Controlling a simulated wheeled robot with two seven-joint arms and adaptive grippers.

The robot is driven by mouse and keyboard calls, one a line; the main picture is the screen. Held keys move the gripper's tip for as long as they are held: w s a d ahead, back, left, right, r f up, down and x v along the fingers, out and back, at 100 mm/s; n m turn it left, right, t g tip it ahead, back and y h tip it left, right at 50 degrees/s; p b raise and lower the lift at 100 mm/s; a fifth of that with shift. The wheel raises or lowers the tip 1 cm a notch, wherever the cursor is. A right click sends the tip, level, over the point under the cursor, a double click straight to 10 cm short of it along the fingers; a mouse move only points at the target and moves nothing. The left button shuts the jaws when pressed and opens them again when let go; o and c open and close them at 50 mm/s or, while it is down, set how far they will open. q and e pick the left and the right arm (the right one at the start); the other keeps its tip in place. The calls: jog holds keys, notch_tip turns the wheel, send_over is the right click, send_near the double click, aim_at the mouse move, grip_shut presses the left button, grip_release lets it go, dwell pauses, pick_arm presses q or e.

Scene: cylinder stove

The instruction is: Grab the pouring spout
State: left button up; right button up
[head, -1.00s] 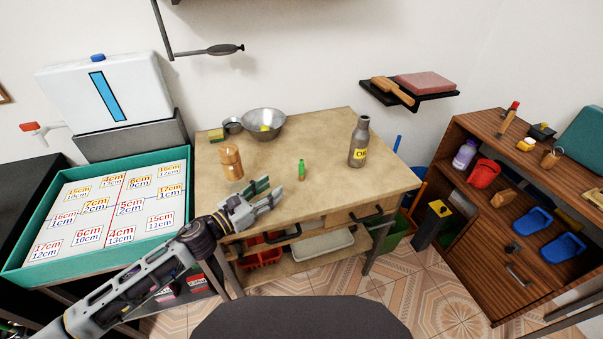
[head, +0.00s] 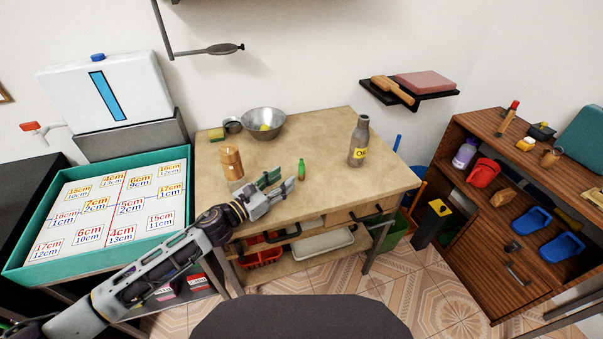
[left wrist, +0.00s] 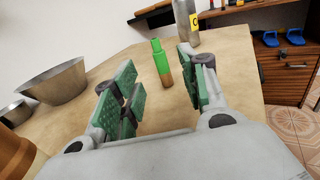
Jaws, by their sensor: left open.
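The pouring spout appears to be the small green piece with a brown base (head: 301,170), standing upright on the wooden table (head: 330,130). It also shows in the left wrist view (left wrist: 162,63), beyond and between the two fingers as seen from there. My left gripper (head: 281,182) is open and empty at the table's front part, just left of the spout and apart from it. Its green finger pads (left wrist: 155,88) face each other across a gap. My right gripper is not in view.
A grey bottle (head: 359,142) stands right of the spout. A wooden cylinder (head: 231,162) stands left of it, near my left gripper. A metal bowl (head: 264,122) sits at the back. The tabletop around the spout is clear.

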aim_at(302, 165)
pick_arm(q)
jog(key=shift+x, duration=2)
jog(key=shift+d, duration=0.1)
jog(key=shift+x, duration=2.5)
grip_shut()
